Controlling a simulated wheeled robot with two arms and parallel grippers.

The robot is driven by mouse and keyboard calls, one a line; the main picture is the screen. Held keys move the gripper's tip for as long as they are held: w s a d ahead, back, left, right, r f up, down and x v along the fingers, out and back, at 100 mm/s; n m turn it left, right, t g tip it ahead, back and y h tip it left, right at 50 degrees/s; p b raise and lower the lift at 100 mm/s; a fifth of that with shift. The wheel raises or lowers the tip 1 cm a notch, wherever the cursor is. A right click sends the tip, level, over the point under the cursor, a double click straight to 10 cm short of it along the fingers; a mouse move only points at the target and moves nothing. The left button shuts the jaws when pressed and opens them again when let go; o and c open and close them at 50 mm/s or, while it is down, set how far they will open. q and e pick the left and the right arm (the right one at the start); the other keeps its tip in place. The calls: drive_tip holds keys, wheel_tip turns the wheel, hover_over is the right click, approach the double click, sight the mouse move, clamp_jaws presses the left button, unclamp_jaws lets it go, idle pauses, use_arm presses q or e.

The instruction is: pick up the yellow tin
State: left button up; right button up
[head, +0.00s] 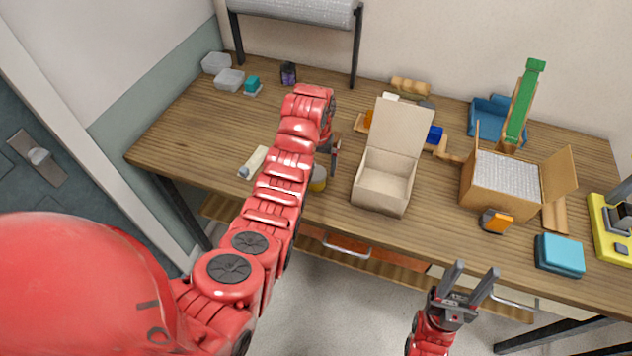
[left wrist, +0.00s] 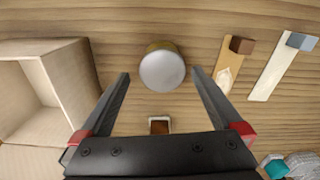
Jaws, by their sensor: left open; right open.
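The yellow tin (head: 317,182) stands on the wooden table near its front edge, partly hidden behind my left arm in the head view. In the left wrist view I look down on the tin (left wrist: 162,69), with its round silver lid and a strip of yellow side. My left gripper (head: 334,160) is open above the table; in the left wrist view its fingertips (left wrist: 161,76) lie on either side of the tin, with gaps on both sides. I cannot tell how far above it they are. My right gripper (head: 474,277) is open and empty in front of the table.
An open pale box (head: 383,192) stands just right of the tin. A white strip with a grey end (left wrist: 277,70) and a brown strip (left wrist: 228,66) lie on its other side. A cardboard box with bubble wrap (head: 492,192) stands farther right, near a blue block (head: 560,254).

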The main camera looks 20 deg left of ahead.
sight(316, 172)
use_arm(q)
drive_tip(key=shift+f, duration=0.15)
wheel_tip(316, 172, down, 4)
drive_tip(key=p, duration=0.3)
drive_tip(key=shift+s+a+r, duration=0.15)
drive_tip(key=shift+r, duration=0.05)
drive_tip(key=shift+f, duration=0.75)
drive_tip(key=c, duration=1.4)
drive_tip(key=shift+r, duration=0.15)
